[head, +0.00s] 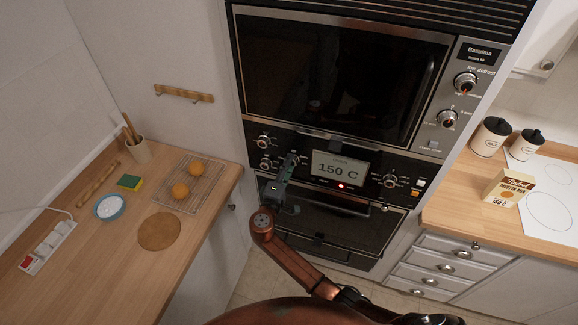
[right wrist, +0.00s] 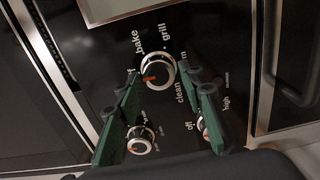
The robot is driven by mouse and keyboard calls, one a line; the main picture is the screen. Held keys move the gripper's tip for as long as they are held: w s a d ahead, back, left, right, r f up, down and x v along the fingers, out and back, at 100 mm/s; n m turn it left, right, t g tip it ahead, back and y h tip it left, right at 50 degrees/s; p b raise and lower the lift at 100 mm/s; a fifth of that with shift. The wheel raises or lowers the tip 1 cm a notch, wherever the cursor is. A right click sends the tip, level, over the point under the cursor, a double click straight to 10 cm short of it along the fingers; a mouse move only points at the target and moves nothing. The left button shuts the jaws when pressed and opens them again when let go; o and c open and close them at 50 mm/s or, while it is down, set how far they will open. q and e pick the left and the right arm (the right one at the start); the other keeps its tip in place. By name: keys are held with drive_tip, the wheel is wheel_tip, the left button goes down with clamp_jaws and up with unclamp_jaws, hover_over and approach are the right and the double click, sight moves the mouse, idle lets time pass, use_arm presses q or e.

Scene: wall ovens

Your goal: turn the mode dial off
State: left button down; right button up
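The mode dial (right wrist: 157,71) is a silver-rimmed knob with a red pointer, ringed by the words bake, grill and clean in the right wrist view. Its pointer points to the left and slightly down in that view, towards a label partly hidden by a finger. In the head view my gripper covers most of the dial. My right gripper (head: 290,160) is in front of the control panel. In the right wrist view its green fingers (right wrist: 165,88) are apart, with the dial between and just beyond their tips. I cannot tell whether they touch it. My left gripper is not in view.
Two smaller knobs, one upper (head: 264,142) and one lower (head: 266,164), sit left of the dial. The display (head: 339,168) reads 150 C, with another knob (head: 390,181) to its right. An oven door (head: 340,75) is above. Counters (head: 100,270) stand on both sides.

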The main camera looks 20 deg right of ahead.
drive_tip(key=shift+o, duration=1.2)
drive_tip(key=v, duration=1.2)
